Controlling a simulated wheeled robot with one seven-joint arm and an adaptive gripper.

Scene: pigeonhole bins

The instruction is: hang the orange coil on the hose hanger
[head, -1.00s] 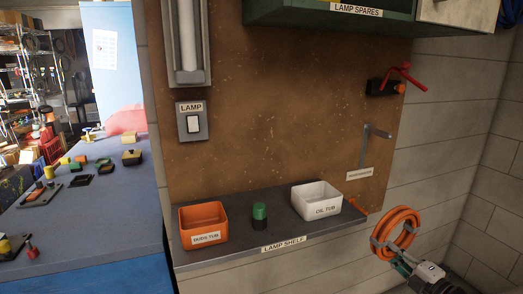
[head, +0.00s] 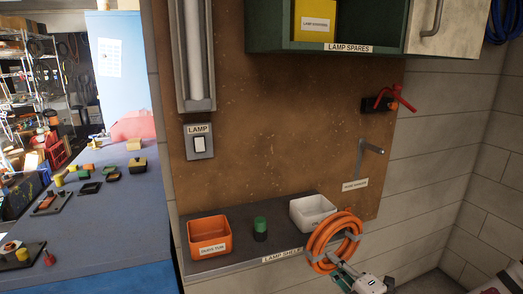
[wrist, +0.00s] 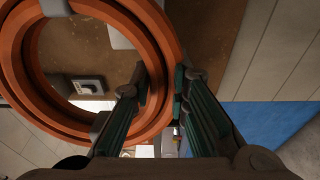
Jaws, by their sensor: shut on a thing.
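The orange coil (head: 318,240) is a ring of several hose turns with grey ties, held upright in front of the lamp shelf's right end. My gripper (head: 343,268) is shut on the lower right of its band. In the wrist view the coil (wrist: 65,124) fills the upper left, and its band passes between my gripper's fingers (wrist: 160,85). The hose hanger (head: 371,151) is a grey bracket with an arm on the right of the brown board, above and right of the coil, apart from it and empty. Its label (head: 355,185) is just below.
The lamp shelf (head: 215,262) carries an orange tub (head: 209,237), a green-topped cylinder (head: 260,228) and a white tub (head: 312,212), partly behind the coil. A red-handled valve (head: 390,97) juts out above the hanger. A green cupboard (head: 270,25) overhangs the board.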

